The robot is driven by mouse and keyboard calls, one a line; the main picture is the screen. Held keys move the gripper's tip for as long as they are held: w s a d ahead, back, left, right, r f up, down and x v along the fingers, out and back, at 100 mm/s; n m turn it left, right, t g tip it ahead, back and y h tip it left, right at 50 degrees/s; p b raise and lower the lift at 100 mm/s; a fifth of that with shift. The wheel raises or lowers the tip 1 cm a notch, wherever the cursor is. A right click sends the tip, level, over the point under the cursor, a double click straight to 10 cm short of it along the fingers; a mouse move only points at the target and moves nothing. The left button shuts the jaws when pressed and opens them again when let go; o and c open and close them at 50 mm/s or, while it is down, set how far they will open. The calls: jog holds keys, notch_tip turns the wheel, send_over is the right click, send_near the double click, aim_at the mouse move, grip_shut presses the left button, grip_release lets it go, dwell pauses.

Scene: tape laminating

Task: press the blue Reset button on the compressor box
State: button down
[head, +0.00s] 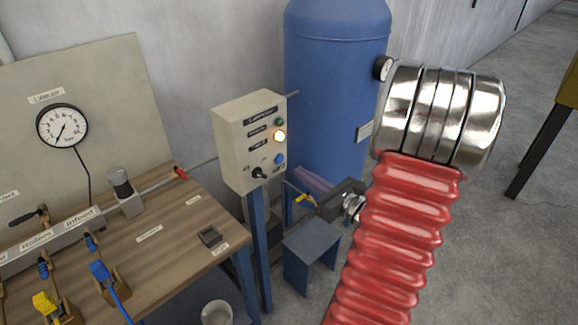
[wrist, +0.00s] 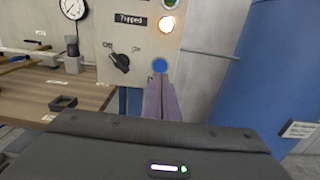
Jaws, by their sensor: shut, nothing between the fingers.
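The beige compressor box (head: 240,150) stands on a blue post beside the workbench. Its blue button (head: 279,159) is low on the front panel, below a glowing amber lamp (head: 280,136) and a green lamp (head: 280,121). A black rotary switch (head: 259,172) is to its lower left. In the wrist view the blue button (wrist: 159,65) shows just above the tips of my gripper (wrist: 158,76). In the head view my gripper (head: 299,174) is shut and empty, to the right of and slightly below the button. I cannot tell whether the tips touch the panel.
A blue tank (head: 325,100) stands behind the box. The wooden workbench (head: 165,245) is at the left, with a gauge (head: 62,127) and several clamps. A low blue stand (head: 311,256) is below my gripper. A white bucket (head: 217,313) is at the bottom.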

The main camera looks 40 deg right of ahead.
aim_at(281, 160)
jog(key=shift+w+a, duration=0.1)
jog(key=shift+w, duration=2.9)
